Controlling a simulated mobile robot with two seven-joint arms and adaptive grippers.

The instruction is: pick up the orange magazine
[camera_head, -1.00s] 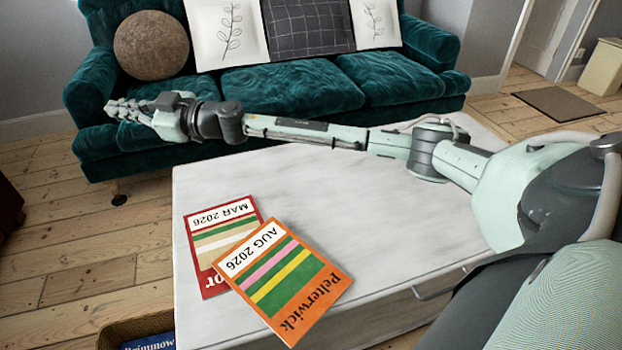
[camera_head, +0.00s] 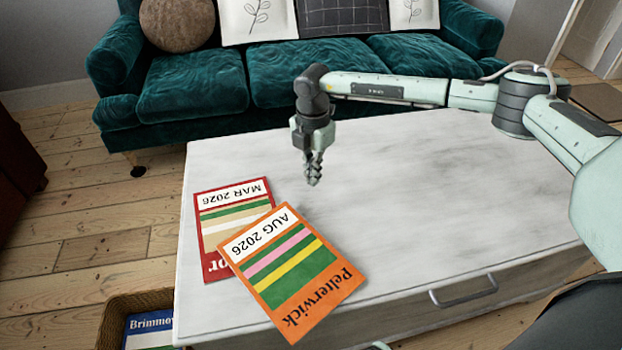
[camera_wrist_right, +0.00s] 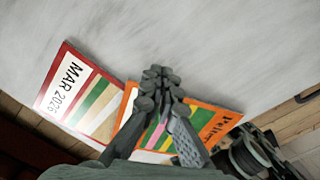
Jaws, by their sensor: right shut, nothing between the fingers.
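The orange magazine (camera_head: 290,268) lies flat on the white table, its lower part overlapping the table's front edge area, and it covers a corner of a red magazine (camera_head: 222,222). My right gripper (camera_head: 314,178) points down above the table, just beyond the orange magazine's upper right side, with shut, empty fingers. In the right wrist view the shut fingers (camera_wrist_right: 160,80) hide part of the orange magazine (camera_wrist_right: 205,118); the red magazine (camera_wrist_right: 78,95) shows to the left. My left gripper is not in view.
The white table (camera_head: 430,190) is clear to the right, with a drawer handle (camera_head: 463,291) on its front. A basket (camera_head: 125,312) with a blue magazine (camera_head: 150,325) stands on the floor at lower left. A green sofa (camera_head: 300,80) is behind.

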